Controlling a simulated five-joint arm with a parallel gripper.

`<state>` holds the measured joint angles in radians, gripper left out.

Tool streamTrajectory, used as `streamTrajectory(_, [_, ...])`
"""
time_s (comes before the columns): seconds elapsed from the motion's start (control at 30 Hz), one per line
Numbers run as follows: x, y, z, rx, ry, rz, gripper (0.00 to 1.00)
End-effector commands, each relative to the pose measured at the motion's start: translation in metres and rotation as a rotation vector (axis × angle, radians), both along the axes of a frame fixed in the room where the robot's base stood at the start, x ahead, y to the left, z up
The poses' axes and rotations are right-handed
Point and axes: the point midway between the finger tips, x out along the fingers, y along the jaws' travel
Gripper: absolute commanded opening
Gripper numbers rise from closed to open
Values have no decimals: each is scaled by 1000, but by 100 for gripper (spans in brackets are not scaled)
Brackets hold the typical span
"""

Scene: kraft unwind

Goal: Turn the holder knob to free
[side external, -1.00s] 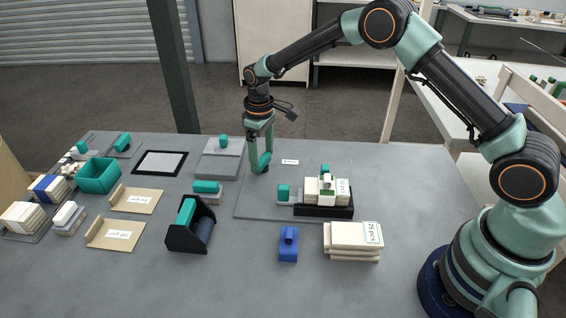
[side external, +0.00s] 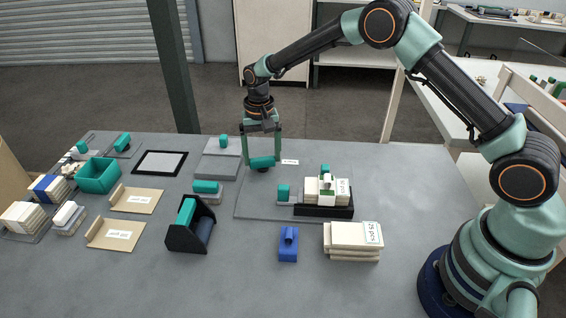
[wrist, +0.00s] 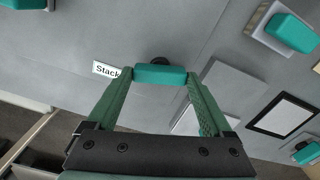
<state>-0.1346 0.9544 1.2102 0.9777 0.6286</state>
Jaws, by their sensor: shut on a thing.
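The holder knob is a teal bar (side external: 262,163) on a dark round base, at the far left corner of a flat grey plate (side external: 262,208). In the wrist view the bar (wrist: 160,74) lies crosswise between my fingertips, with its dark base showing just beyond it. My gripper (side external: 262,160) reaches down from above, one green finger at each end of the bar. It is shut on the knob, and both fingertips meet the bar's ends in the wrist view.
A white label reading "Stack" (wrist: 106,69) lies beside the knob. A grey block with a teal handle (side external: 223,142) stands left of my gripper. A blue block (side external: 288,245) stands in front.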

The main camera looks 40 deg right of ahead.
Motion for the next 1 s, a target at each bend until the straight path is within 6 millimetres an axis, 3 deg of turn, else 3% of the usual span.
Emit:
streamTrajectory(0.4, [1, 0, 2, 1, -4, -207, 29])
streamTrajectory(0.97, [1, 0, 2, 1, -4, -241, 29])
streamTrajectory(1.0, [1, 0, 2, 1, -4, -241, 89])
